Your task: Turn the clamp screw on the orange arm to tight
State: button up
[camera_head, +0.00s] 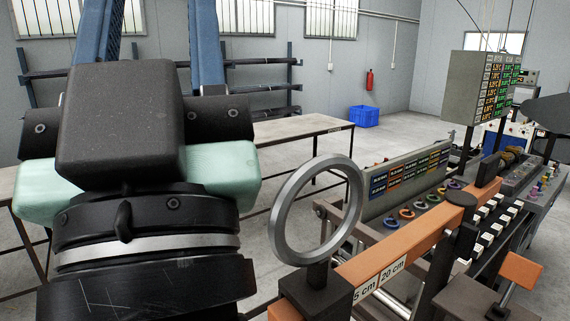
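The orange arm (410,246) runs from the lower middle up to the right, with labels reading "5 cm" and "20 cm" on its side. A round black knob (462,199) sits on top of its far part. An orange-headed handle (520,270) on a thin metal stem stands at the lower right. I cannot tell which of these is the clamp screw, nor how tight it is. My gripper (155,25) fills the left side, its two blue fingers pointing up and spread apart. The fingertips are cut off by the top edge. It is away from the arm and touches nothing visible.
A large grey ring (287,205) stands upright on a black block (318,288) at the arm's near end. Behind the arm is a control panel (407,178) with coloured knobs. A display box (478,90) rises behind. A long table (305,126) stands behind my gripper.

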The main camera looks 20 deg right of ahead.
aim_at(464, 239)
jog(key=k+l, duration=0.1)
jog(key=l, duration=0.3)
jog(key=k+l, duration=0.1)
jog(key=l, duration=0.35)
jog(key=k+l, duration=0.1)
jog(key=l, duration=0.3)
jog(key=k+l, duration=0.15)
jog(key=l, duration=0.25)
jog(key=i+l+u, duration=0.05)
